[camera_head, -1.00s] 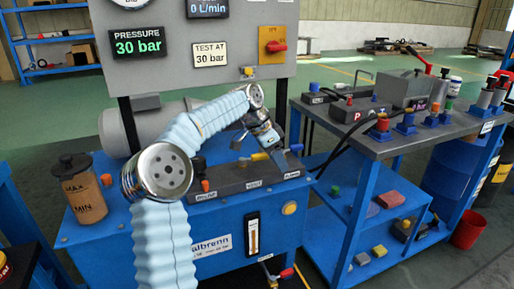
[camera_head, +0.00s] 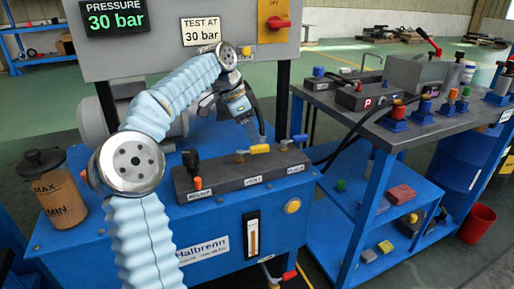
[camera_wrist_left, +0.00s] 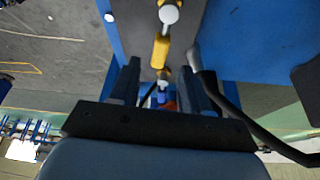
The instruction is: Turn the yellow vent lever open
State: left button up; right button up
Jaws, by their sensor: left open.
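The yellow vent lever (camera_head: 259,149) sits on the middle valve of the dark manifold block (camera_head: 225,177) and points right in the head view. In the left wrist view the yellow lever (camera_wrist_left: 160,50) lies between the lines of my two fingers, near their tips. My left gripper (camera_head: 258,136) is open just above the lever, pointing down. Its spread fingers also show in the left wrist view (camera_wrist_left: 161,68). I cannot tell whether a finger touches the lever. My right gripper is out of view.
A blue lever (camera_head: 299,139) stands close to the right of the yellow one. An orange-topped fitting (camera_head: 197,183) is at the block's left. A black hose (camera_head: 345,140) runs to the right bench. The gauge panel (camera_head: 150,55) rises behind.

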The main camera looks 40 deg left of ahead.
aim_at(259, 146)
pick_arm(q)
jog(key=shift+x, duration=2.25)
grip_shut()
